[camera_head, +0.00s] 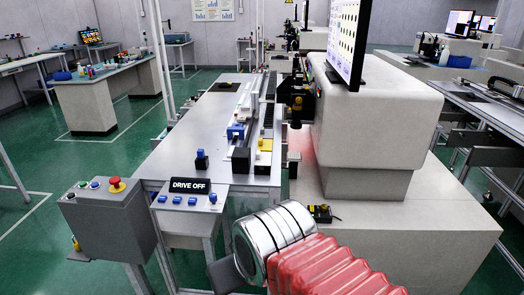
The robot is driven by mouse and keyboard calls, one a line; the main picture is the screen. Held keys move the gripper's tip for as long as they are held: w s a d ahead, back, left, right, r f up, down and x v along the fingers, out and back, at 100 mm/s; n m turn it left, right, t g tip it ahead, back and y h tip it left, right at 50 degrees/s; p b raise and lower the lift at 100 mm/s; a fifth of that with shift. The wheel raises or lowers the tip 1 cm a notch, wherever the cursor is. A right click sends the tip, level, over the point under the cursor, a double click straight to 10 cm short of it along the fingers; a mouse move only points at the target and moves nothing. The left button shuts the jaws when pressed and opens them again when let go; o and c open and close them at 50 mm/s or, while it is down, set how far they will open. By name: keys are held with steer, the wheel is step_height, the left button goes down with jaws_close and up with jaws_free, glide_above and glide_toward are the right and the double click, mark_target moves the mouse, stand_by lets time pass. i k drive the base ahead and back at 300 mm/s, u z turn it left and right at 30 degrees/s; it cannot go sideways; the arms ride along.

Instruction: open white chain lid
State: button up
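A long white strip (244,101) lies along the rail line on the grey workbench (193,130), in the middle of the view. It may be the white chain lid, but it is too small to tell for sure or to see whether it is open or shut. My arm, with a red ribbed sleeve and a silver joint, comes in from the bottom right. A dark grey part of it reaches the bottom edge, well in front of the bench. My gripper's fingertips are not in view.
A large beige machine (364,130) with a monitor (347,42) stands right of the bench. A grey control box (107,220) with a red button and a "DRIVE OFF" panel (190,187) sit at the bench's near end. Green floor (60,165) lies open on the left.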

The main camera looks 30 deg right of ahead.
mark_target(262, 158)
steer(key=u, duration=0.05)
steer(key=i, duration=1)
steer(key=z, duration=0.05)
